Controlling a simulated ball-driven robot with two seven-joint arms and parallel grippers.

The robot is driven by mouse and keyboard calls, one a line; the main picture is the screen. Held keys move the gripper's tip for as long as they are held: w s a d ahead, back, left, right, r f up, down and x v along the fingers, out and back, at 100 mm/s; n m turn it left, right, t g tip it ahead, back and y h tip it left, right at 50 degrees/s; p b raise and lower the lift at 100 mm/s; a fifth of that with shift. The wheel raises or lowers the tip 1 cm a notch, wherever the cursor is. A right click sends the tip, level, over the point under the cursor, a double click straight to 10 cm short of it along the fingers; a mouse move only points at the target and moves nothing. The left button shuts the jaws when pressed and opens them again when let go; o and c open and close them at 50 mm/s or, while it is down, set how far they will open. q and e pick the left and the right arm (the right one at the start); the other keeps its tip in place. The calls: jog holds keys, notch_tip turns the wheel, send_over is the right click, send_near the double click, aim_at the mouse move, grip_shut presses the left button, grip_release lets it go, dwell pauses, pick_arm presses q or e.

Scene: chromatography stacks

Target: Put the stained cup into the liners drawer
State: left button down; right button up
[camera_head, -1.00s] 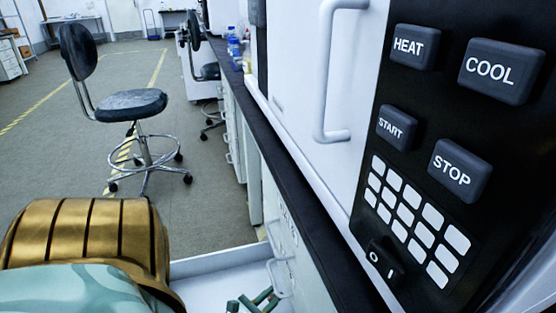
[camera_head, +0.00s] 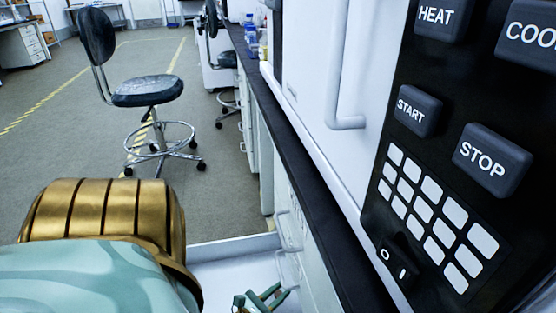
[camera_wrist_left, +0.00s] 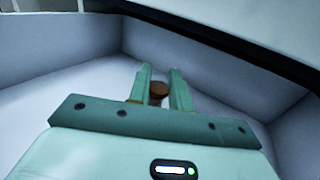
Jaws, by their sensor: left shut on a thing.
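An open white drawer (camera_head: 232,247) shows at the bottom of the head view, under the dark counter. Its pale floor and walls fill much of the left wrist view (camera_wrist_left: 60,45). No label on it can be read, so I cannot tell if it is the liners drawer. My left gripper (camera_head: 261,297) is low over or inside it, with its teal fingers pointing in. In the left wrist view the fingers (camera_wrist_left: 160,76) are shut on a small brown thing, likely the stained cup (camera_wrist_left: 158,90), mostly hidden between them. My right gripper is not in view.
A black control panel (camera_head: 440,130) with HEAT, COOL, START and STOP buttons stands close at the right, beside a white door with a handle (camera_head: 340,80). The dark counter edge (camera_head: 300,165) runs along the cabinets. A wheeled stool (camera_head: 147,93) stands on the open floor.

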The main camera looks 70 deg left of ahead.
pick_arm(q)
jog(key=c, duration=1.3)
grip_release()
jog(key=shift+s+r, duration=0.1)
jog(key=shift+r, duration=0.45)
jog(key=v, duration=0.7)
jog(key=shift+s+p, duration=0.15)
jog(key=shift+p, duration=0.25)
